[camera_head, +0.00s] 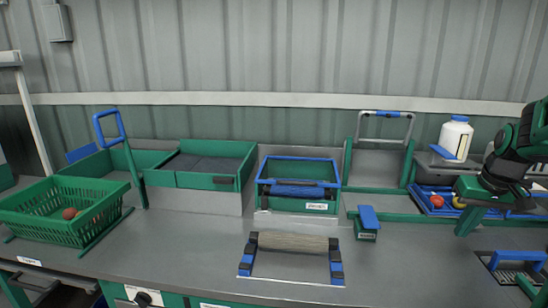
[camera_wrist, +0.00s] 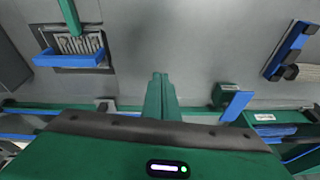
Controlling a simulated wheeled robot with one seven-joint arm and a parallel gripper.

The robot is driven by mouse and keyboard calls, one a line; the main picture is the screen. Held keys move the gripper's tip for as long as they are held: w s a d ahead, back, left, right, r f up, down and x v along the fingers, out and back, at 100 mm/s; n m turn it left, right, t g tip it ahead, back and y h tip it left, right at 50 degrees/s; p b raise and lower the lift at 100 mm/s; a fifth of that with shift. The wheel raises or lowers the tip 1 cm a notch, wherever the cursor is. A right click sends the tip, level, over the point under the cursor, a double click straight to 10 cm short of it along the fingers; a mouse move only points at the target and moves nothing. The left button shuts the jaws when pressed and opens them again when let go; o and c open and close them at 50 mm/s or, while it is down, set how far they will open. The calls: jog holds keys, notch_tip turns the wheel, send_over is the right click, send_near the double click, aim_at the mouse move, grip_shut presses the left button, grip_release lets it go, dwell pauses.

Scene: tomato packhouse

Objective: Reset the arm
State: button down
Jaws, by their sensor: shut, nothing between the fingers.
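My gripper (camera_head: 463,232) is at the right of the head view, pointing down over the grey bench top. Its green fingers are together and hold nothing. In the wrist view the closed fingers (camera_wrist: 160,76) reach up from the middle of the green gripper body, with bare grey bench beyond the tips. My arm is folded at the right edge of the head view, partly cut off by the frame.
A blue-edged grate (camera_head: 515,262) and a small green box with a blue flap (camera_head: 367,236) flank my gripper. A roller stand (camera_head: 292,242), a blue-rimmed green bin (camera_head: 315,208), a tomato crate (camera_head: 62,222) and a white bottle (camera_head: 456,136) also stand here.

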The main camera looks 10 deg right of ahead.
jog(key=s+a+f+m+g+y, duration=0.1)
jog(key=s+a+f+m+g, duration=0.1)
jog(key=s+a, duration=1.3)
jog(key=s+f+g, duration=0.1)
jog(key=s, duration=0.2)
jog(key=shift+s+f, duration=0.35)
jog(key=shift+s, duration=0.05)
jog(key=shift+w+f, duration=0.25)
jog(key=shift+w, duration=0.4)
jog(key=shift+a, duration=0.1)
